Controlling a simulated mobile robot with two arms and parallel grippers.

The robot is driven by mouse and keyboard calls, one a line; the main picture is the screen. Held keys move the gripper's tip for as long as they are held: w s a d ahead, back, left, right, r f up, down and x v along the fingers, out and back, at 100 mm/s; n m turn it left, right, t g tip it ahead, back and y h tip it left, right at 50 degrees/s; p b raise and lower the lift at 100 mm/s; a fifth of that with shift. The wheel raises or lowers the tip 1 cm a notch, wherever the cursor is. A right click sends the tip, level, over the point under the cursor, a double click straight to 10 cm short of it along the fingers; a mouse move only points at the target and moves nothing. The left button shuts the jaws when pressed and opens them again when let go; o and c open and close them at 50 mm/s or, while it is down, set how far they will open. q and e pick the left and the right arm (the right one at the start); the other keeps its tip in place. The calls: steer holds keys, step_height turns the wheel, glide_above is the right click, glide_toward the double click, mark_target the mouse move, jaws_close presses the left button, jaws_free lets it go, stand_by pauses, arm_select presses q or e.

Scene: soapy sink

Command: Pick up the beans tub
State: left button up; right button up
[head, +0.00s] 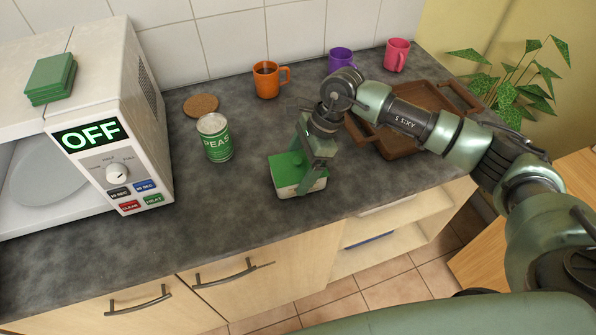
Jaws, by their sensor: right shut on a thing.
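The beans tub, a small squarish tub with a green lid (284,166) and a pale body, is near the front edge of the counter. I see no readable label on it. My right gripper (309,168) reaches down over the tub from the right and is shut on it. The gripper hides part of the lid and the tub's right side. I cannot tell whether the tub rests on the counter or is slightly raised. My left gripper is not in view.
A PEAS can (215,138) stands left of the tub, by a cork coaster (201,105). The microwave (120,110) is at left. Orange (266,82), purple (340,60) and pink (397,55) mugs stand behind. A brown wooden tray (405,143) lies right, under my arm.

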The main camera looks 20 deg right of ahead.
steer(key=shift+r, duration=0.2)
step_height(320, 180, up, 20)
steer(key=f+b, duration=0.1)
steer(key=b, duration=0.4)
steer(key=s+d+f+n+g+h, duration=0.2)
steer(key=s+f+n, duration=0.5)
steer(key=n, duration=0.2)
steer(key=s+d+f+n+g+h, duration=0.1)
steer(key=s+f+n+g+h, duration=0.1)
steer(key=s+f+n, duration=0.5)
steer(key=shift+d+f+n, duration=0.3)
steer(key=shift+d+n, duration=0.05)
steer(key=shift+n, duration=0.75)
steer(key=shift+s+a+f+g, duration=0.1)
steer(key=shift+g, duration=0.2)
